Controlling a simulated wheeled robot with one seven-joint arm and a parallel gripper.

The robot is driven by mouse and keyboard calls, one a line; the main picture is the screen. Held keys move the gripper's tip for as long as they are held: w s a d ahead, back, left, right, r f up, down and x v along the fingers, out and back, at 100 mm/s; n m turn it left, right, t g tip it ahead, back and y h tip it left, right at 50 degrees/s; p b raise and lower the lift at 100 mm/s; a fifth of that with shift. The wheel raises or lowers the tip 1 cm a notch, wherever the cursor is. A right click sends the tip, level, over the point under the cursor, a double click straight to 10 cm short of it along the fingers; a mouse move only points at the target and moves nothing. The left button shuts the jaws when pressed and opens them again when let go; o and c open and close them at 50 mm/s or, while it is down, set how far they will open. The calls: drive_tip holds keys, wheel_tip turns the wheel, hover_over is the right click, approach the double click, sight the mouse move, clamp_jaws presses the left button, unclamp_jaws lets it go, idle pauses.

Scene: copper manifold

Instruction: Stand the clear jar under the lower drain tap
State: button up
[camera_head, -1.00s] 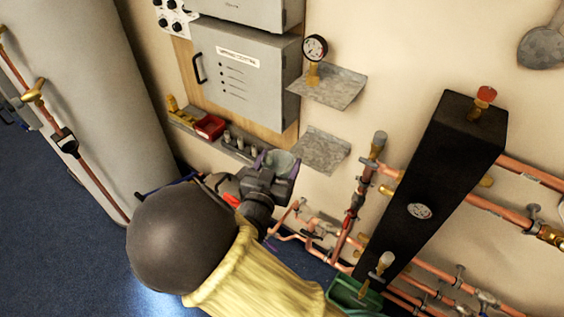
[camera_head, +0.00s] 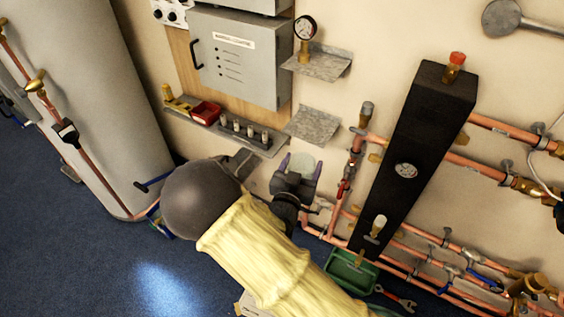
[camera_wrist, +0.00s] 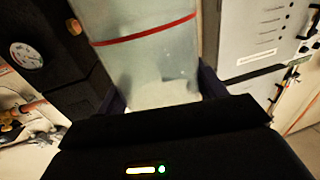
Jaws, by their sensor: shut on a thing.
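My gripper (camera_head: 300,168) is shut on the clear jar (camera_head: 302,160) and holds it in the air, left of the black manifold column (camera_head: 398,160). In the wrist view the jar (camera_wrist: 150,60) is transparent with a red line around it, between the two dark fingers. A tap with a pale handle (camera_head: 379,222) is low on the column, with a brass outlet (camera_head: 360,257) below it. A green tray (camera_head: 350,272) lies on the floor under that outlet. The jar is higher than this lower tap and apart from it.
Copper pipes (camera_head: 355,160) run beside the column, between it and my gripper. A wall shelf (camera_head: 225,130) holds a red bin (camera_head: 205,112) and small items. A red-handled wrench (camera_head: 398,298) lies right of the tray.

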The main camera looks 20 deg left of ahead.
drive_tip(key=d+f, duration=1)
drive_tip(key=d, duration=0.4)
drive_tip(key=d+f, duration=1.1)
drive_tip(key=d, duration=0.3)
drive_tip(key=shift+d+f, duration=0.2)
drive_tip(key=shift+d, duration=0.05)
drive_tip(key=shift+w, duration=0.1)
